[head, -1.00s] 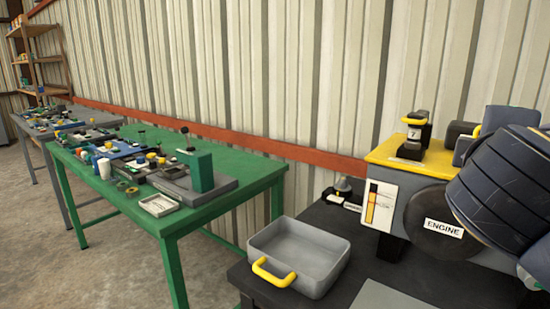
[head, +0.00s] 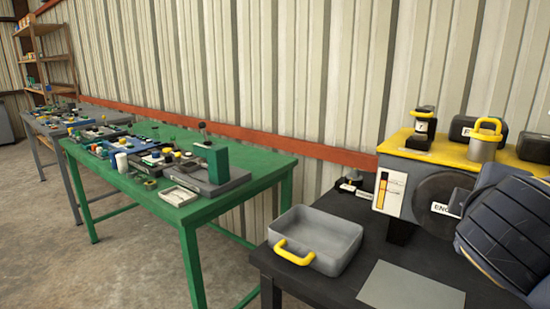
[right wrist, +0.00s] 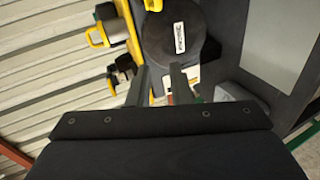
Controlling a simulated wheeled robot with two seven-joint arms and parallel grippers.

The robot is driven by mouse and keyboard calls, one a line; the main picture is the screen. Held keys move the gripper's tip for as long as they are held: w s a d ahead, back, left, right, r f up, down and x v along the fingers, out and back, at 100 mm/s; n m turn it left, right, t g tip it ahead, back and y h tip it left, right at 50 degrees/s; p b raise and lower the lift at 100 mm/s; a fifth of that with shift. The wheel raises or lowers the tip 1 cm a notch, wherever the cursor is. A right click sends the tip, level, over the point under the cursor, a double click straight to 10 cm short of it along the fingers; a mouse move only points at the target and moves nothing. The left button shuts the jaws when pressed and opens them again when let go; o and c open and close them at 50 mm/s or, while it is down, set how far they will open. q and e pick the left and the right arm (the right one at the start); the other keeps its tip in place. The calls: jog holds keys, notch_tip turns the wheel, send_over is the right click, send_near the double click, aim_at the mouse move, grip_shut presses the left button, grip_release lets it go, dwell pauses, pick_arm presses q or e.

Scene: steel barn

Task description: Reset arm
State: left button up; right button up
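My right arm (head: 508,225) comes in at the right edge of the head view, in front of the engine block's right side. Its fingertips are not visible there. In the right wrist view my right gripper (right wrist: 160,82) has its two dark fingers apart, with nothing seen between them except the background engine. My left arm and gripper are in neither view.
The engine block (head: 396,180) has a yellow top holding a yellow-handled metal can (head: 483,148) and black parts. A grey tray (head: 335,234) and grey plate (head: 412,290) are on the black bench (head: 282,262). A cluttered green table (head: 262,171) stands left.

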jog(key=s+a+f+m+g+y, duration=0.2)
jog(key=s+a+f+m+y, duration=0.15)
jog(key=f, duration=0.65)
jog(key=s+a+f+m+g+y, duration=0.1)
jog(key=s+a+f+m+y, duration=0.3)
jog(key=f, duration=0.6)
jog(key=s+a+f+m+g+y, duration=0.25)
jog(key=s+f+m+y, duration=0.2)
jog(key=f, duration=0.55)
pick_arm(q)
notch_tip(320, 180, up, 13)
jog(key=p, duration=1.3)
pick_arm(e)
notch_tip(320, 180, up, 13)
jog(key=n, duration=0.1)
jog(key=shift+s+a, duration=0.15)
jog(key=shift+s, duration=0.1)
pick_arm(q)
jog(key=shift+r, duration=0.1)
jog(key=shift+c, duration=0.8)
pick_arm(e)
jog(key=shift+f, duration=0.1)
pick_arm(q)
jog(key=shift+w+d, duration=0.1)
